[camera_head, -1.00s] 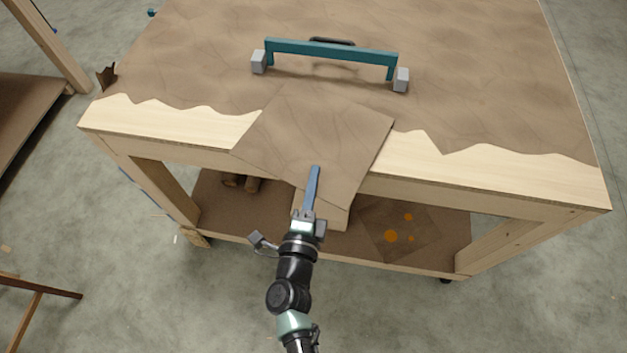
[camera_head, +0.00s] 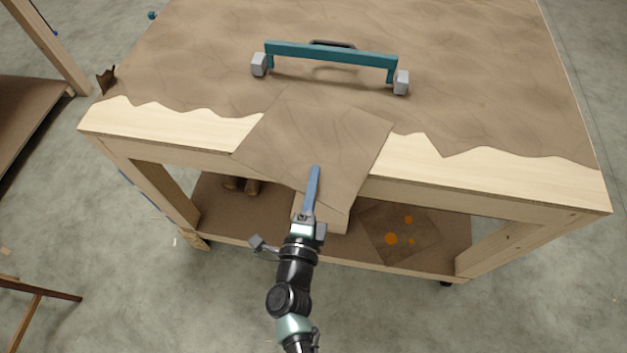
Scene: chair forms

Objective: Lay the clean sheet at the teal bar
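The clean sheet (camera_head: 318,128) is a plain brown square. Its back part lies on the table top (camera_head: 480,75), below the teal bar (camera_head: 330,52) in the picture. Its front part juts past the table's front edge. The bar stands across two grey blocks, apart from the sheet's back corner. My gripper (camera_head: 312,190) is at the sheet's front edge. Its long blue finger lies over the sheet, and a pale block shows underneath. It appears shut on the sheet; the grip from below is hidden.
A brown sheet with orange spots (camera_head: 391,239) lies on the lower shelf (camera_head: 350,258). Brown rolls (camera_head: 245,186) sit on that shelf at the left. The table's pale front strip (camera_head: 190,122) is bare on both sides. A wooden frame (camera_head: 45,45) stands at the far left.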

